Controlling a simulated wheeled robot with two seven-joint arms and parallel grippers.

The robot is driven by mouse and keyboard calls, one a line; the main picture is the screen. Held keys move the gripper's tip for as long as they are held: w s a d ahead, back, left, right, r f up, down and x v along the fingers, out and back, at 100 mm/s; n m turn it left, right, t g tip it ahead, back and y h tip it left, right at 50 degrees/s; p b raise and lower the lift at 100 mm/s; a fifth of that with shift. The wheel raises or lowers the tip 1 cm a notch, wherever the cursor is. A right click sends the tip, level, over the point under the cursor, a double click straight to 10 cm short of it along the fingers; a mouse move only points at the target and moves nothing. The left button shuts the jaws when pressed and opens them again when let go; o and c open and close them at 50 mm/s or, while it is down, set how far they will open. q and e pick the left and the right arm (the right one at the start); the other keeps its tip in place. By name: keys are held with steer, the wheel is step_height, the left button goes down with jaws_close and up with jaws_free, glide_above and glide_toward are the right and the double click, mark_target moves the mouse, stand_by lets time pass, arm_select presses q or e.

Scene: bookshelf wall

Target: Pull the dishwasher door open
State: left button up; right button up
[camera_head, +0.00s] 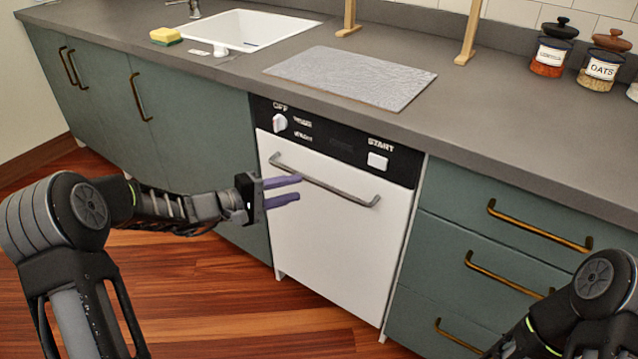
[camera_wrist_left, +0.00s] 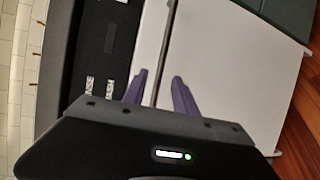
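The white dishwasher door (camera_head: 335,245) appears shut and upright below its black control panel (camera_head: 340,140). A grey bar handle (camera_head: 345,192) runs across its upper part. My left gripper (camera_head: 299,188) has its two purple fingers apart, in front of the handle near its left end. In the left wrist view the handle (camera_wrist_left: 163,45) lies along the gap between the open fingers (camera_wrist_left: 160,76), with the door (camera_wrist_left: 230,65) beyond. I cannot tell whether the fingers touch the handle. My right arm shows at the lower right, its fingers out of frame.
Green cabinets (camera_head: 190,140) stand left of the dishwasher and green drawers (camera_head: 490,265) with brass handles stand right. The grey counter (camera_head: 480,110) carries a grey mat (camera_head: 350,75), a sink (camera_head: 250,30) and jars (camera_head: 600,70). The wooden floor (camera_head: 220,310) in front is clear.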

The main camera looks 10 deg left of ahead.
mark_target(317, 181)
arm_select(q)
steer(key=x, duration=0.8)
steer(key=shift+f+b, duration=0.1)
steer(key=shift+b, duration=0.25)
steer(key=shift+c, duration=0.4)
steer(key=shift+a, duration=0.1)
jaws_close()
steer(key=shift+s, duration=0.1)
stand_by(0.5)
